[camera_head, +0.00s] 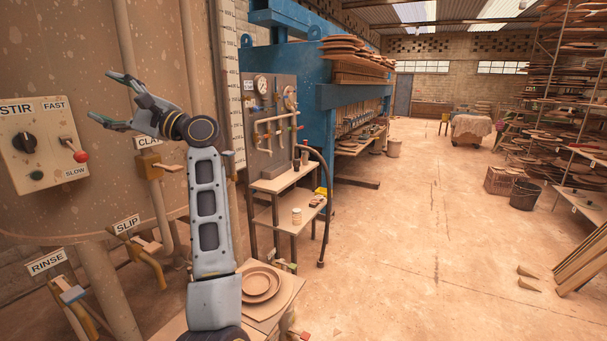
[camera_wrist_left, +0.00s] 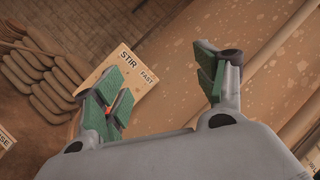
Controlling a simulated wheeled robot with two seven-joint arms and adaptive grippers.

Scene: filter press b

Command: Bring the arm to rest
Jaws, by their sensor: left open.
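My left arm rises from the bottom of the head view, and its gripper (camera_head: 113,100) is raised in front of the tan tank wall. The gripper is open and empty, its green-padded fingers spread and pointing left. In the wrist view the open fingers (camera_wrist_left: 165,90) show with nothing between them, and the STIR panel (camera_wrist_left: 133,66) lies behind the left finger. The STIR panel (camera_head: 44,144) also shows in the head view, left of and below the gripper, with a black knob and a red-tipped lever. My right gripper is not in view.
Levers labelled CLAY (camera_head: 149,163), SLIP (camera_head: 127,234) and RINSE (camera_head: 65,284) stand below on the tank's pipes. Terracotta plates (camera_head: 262,284) sit on a small table beside my arm. A gauge board and shelf stand (camera_head: 290,180) is to the right. The floor beyond is open.

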